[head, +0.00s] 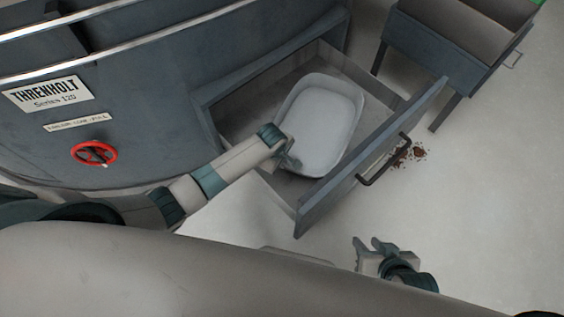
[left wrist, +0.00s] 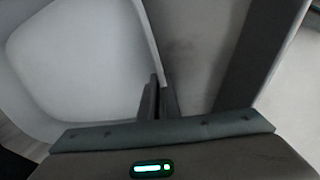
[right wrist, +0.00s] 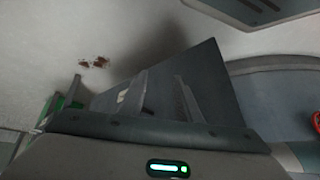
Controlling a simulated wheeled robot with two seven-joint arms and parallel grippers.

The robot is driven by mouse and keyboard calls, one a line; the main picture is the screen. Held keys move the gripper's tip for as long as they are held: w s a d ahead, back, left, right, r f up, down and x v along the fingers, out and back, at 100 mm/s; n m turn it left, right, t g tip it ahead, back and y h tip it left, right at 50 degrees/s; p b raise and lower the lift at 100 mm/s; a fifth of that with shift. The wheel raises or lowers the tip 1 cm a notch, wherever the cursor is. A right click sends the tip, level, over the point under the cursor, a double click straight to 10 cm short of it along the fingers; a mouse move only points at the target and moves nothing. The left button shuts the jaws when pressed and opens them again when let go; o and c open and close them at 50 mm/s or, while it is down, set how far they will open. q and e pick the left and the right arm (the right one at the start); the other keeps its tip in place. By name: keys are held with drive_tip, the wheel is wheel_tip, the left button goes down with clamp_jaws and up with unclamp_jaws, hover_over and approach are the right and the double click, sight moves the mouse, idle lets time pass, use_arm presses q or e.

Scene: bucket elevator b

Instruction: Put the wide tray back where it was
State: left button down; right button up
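The wide tray (head: 322,118) is a white, round-cornered basin lying inside the open grey drawer (head: 318,191). My left gripper (head: 290,160) reaches over the drawer's side to the tray's near rim. In the left wrist view the fingers (left wrist: 157,100) are close together at the rim of the tray (left wrist: 75,60), seemingly pinching it. Whether the tray rests fully on the drawer floor is hard to tell. My right gripper (head: 372,247) is open and empty, low in front of the drawer; its spread fingers (right wrist: 130,95) show in the right wrist view.
The drawer's handle (head: 384,162) juts out over the floor beside brown crumbs (head: 412,154). A grey bin on legs (head: 445,50) stands at the upper right. The big machine with a red handwheel (head: 94,153) fills the left.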

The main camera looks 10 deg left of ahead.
use_arm(q)
drive_tip(key=c, duration=2)
unclamp_jaws()
